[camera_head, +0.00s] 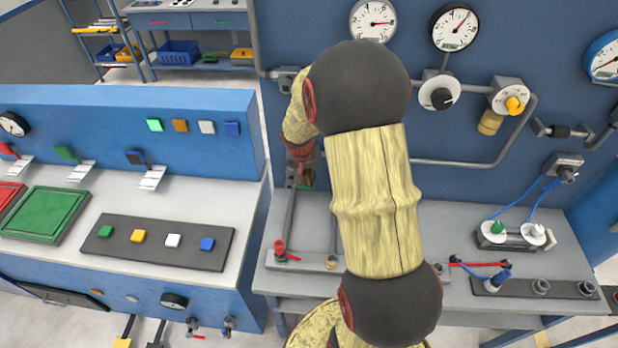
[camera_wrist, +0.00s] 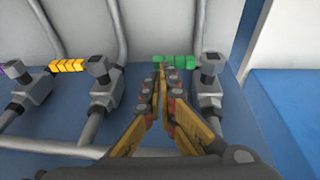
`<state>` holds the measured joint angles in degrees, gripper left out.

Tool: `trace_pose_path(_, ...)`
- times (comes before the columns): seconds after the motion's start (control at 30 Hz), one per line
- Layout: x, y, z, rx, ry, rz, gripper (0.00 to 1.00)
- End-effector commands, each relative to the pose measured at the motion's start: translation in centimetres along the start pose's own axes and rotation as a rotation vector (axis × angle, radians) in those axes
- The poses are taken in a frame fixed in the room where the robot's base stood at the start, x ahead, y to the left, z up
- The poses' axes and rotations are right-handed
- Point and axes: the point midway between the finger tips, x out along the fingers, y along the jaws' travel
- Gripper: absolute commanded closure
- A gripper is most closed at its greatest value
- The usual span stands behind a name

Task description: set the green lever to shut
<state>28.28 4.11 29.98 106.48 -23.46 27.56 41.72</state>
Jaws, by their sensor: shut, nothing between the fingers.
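In the wrist view, the green lever (camera_wrist: 182,62) lies sideways, pointing left from its grey valve (camera_wrist: 209,68), across the pipe's line. My gripper (camera_wrist: 160,68) is shut and empty, its fingertips at the lever's left end and overlapping it in the picture. I cannot tell whether they touch. In the head view my gripper (camera_head: 303,178) is low at the blue wall, and my arm hides much of the wall and bench there. The green lever cannot be made out in that view.
A blue surface (camera_wrist: 285,110) lies right. In the head view, a console (camera_head: 200,185) with coloured switches stands left; gauges (camera_head: 455,28) hang on the wall.

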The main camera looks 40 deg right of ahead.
Motion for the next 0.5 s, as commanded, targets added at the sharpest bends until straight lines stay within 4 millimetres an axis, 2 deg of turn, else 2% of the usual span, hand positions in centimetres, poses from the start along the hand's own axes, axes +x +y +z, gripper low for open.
trace_pose_path(0.17, -1.0, -0.1, -0.6, -0.001, 0.001, -0.001, 1.0)
trace_pose_path(0.37, -4.5, -0.3, -2.5, -0.003, 0.003, -0.002, 1.0)
trace_pose_path(0.5, -7.3, 0.5, -2.2, -0.002, 0.004, -0.002, 1.0)
